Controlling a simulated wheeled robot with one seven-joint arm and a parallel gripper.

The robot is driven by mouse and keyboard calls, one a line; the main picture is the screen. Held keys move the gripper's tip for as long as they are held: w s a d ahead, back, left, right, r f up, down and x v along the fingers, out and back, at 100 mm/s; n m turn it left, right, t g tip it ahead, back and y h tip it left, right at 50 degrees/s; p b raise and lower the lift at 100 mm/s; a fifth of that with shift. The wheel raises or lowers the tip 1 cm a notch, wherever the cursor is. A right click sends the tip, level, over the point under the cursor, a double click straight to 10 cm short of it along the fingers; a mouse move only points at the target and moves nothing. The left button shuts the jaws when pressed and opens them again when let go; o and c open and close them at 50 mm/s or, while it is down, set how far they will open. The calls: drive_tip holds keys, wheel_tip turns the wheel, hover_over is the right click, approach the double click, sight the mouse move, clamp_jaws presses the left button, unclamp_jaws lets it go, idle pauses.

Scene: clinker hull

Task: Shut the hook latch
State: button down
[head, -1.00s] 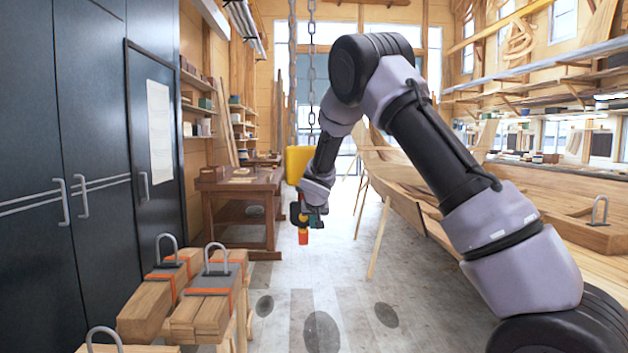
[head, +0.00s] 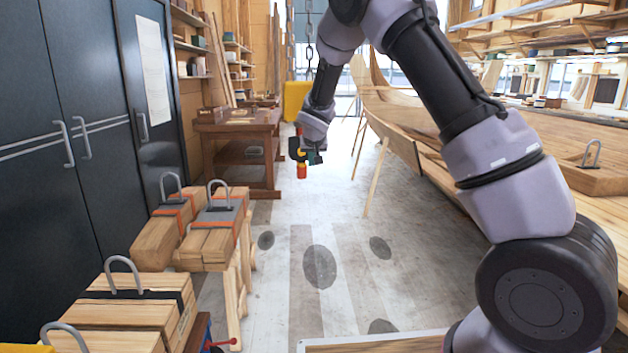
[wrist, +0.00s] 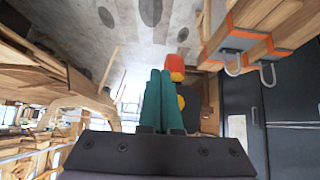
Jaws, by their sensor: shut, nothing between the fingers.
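My gripper (head: 316,157) hangs over the aisle at the end of my arm, small in the head view. Its teal fingers (wrist: 158,98) lie together in the wrist view, shut and empty. An orange-red piece (head: 302,171) with a yellow part (head: 300,153) above it shows beside my gripper. In the wrist view the orange-red piece (wrist: 176,66) is just right of the fingertips, and the yellow part (wrist: 181,102) is beside the fingers, partly hidden. Whether they touch, I cannot tell. I cannot clearly make out a hook latch on them.
A yellow block (head: 296,100) hangs by chains behind my arm. Strapped timber with grey shackles (head: 218,225) stands at left, before dark cabinets (head: 60,140). A workbench (head: 238,128) is behind. The wooden hull (head: 400,115) is at right. The floor between (head: 350,270) is clear.

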drive_tip(key=s+f, duration=0.4)
drive_tip(key=s, duration=0.4)
drive_tip(key=s+d+r+m+g, duration=0.2)
drive_tip(key=s+d+r+m, duration=0.2)
drive_tip(key=s+d+r, duration=1.05)
drive_tip(key=s+r, duration=0.2)
drive_tip(key=s, duration=0.4)
drive_tip(key=s+d+r+y, duration=0.1)
drive_tip(key=s+d+r, duration=0.1)
drive_tip(key=s, duration=0.6)
drive_tip(key=s+d+r+y, duration=0.1)
drive_tip(key=s+d+r, duration=0.1)
drive_tip(key=s+r, duration=0.3)
drive_tip(key=shift+s+t, duration=0.3)
drive_tip(key=shift+s, duration=0.95)
drive_tip(key=shift+r, duration=0.1)
